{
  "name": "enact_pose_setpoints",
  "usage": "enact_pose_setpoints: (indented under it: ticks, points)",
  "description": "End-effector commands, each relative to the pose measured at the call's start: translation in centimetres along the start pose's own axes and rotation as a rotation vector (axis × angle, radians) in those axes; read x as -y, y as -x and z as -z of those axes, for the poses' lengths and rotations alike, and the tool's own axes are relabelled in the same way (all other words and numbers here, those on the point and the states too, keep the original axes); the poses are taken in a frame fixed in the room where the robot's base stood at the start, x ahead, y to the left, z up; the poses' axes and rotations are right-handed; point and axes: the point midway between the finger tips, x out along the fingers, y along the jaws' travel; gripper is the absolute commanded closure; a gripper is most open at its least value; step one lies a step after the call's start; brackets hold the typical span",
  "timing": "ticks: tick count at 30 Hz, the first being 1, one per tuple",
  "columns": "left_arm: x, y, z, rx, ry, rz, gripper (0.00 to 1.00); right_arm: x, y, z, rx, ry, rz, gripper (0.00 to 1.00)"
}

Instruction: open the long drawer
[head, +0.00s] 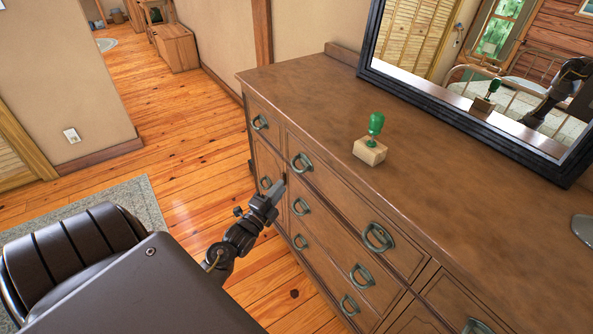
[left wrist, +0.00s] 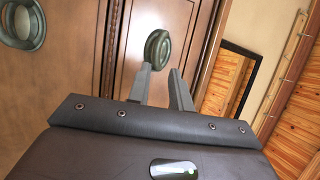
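The brown wooden dresser (head: 430,165) has several drawers with ring-like metal handles. A wide upper front has two handles, one at its left (head: 301,162) and one at its right (head: 378,237). The narrow left column has an upper handle (head: 260,122) and a lower handle (head: 265,182). My left gripper (head: 279,189) is close to the dresser front, near the lower left-column handle. In the left wrist view its fingers (left wrist: 161,80) are apart, with a handle (left wrist: 157,46) just beyond them and nothing visibly held. My right gripper is out of view.
A green-handled stamp-like object (head: 371,150) stands on the dresser top, before a black-framed mirror (head: 470,122). A grey object (head: 583,230) sits at the right edge. Wooden floor (head: 190,150) lies open left of the dresser, with a grey rug (head: 145,200).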

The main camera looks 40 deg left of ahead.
Motion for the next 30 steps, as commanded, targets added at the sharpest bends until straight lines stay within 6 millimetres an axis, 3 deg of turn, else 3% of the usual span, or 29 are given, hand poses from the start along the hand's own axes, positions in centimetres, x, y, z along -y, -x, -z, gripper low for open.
enact_pose_setpoints:
  ticks: [16, 21, 30]
  points:
    - [0.0, -9.0, 0.0, 0.001, 0.004, -0.001, 0.79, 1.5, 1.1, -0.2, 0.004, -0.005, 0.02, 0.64]
    - [-0.1, -10.1, 0.1, 0.0, 0.004, -0.002, 0.79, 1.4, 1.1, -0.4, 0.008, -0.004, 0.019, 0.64]
    - [-0.1, -10.3, 0.1, 0.0, 0.004, -0.003, 0.79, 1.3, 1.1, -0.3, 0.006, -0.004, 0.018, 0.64]
